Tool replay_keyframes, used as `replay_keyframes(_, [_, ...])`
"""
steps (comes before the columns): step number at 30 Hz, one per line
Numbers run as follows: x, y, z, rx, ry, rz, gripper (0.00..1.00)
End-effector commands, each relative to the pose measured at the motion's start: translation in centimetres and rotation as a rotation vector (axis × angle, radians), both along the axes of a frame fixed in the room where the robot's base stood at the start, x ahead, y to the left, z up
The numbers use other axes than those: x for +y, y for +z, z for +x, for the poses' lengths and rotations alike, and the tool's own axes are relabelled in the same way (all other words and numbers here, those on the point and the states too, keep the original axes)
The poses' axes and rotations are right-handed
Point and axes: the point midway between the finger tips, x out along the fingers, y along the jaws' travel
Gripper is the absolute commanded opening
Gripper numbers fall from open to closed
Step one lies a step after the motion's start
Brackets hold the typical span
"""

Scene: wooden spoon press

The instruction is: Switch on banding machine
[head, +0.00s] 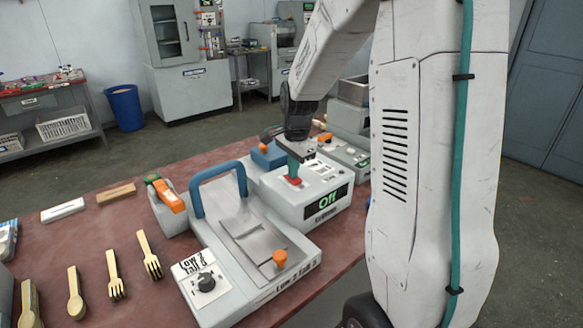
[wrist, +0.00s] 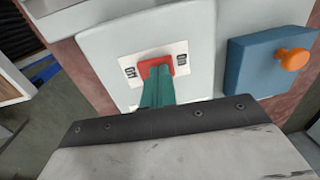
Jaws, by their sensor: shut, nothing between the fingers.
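The banding machine (head: 308,205) is a pale grey box on the red table, with a dark display reading "Off" in green. A red switch (wrist: 158,66) sits on a white label plate on its top face; it also shows in the head view (head: 293,181). My gripper (wrist: 157,80) is shut, with its green fingertips together at the red switch. The tips overlap the switch in the wrist view and seem to touch it. They cover part of the switch, so its exact tilt is hard to tell.
A press with a blue handle (head: 219,180) and an orange knob (head: 279,258) stands in front of the machine. A blue box (wrist: 265,68) with an orange knob is close beside it. Wooden forks (head: 148,256) and spoons (head: 75,293) lie at the left of the table.

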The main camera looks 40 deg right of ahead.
Motion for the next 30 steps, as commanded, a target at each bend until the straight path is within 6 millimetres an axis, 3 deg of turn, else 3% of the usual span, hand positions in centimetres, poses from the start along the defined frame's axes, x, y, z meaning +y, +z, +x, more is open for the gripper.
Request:
replay_keyframes(4, [0.1,-0.2,-1.0,0.010,-0.002,0.004,0.00])
replay_keyframes(17, [0.0,0.4,-1.0,0.006,-0.001,0.002,0.00])
replay_keyframes(23, [0.0,3.7,-1.3,0.002,-0.001,0.000,0.00])
replay_keyframes(30, [0.0,9.3,-2.2,0.001,-0.001,0.000,0.00])
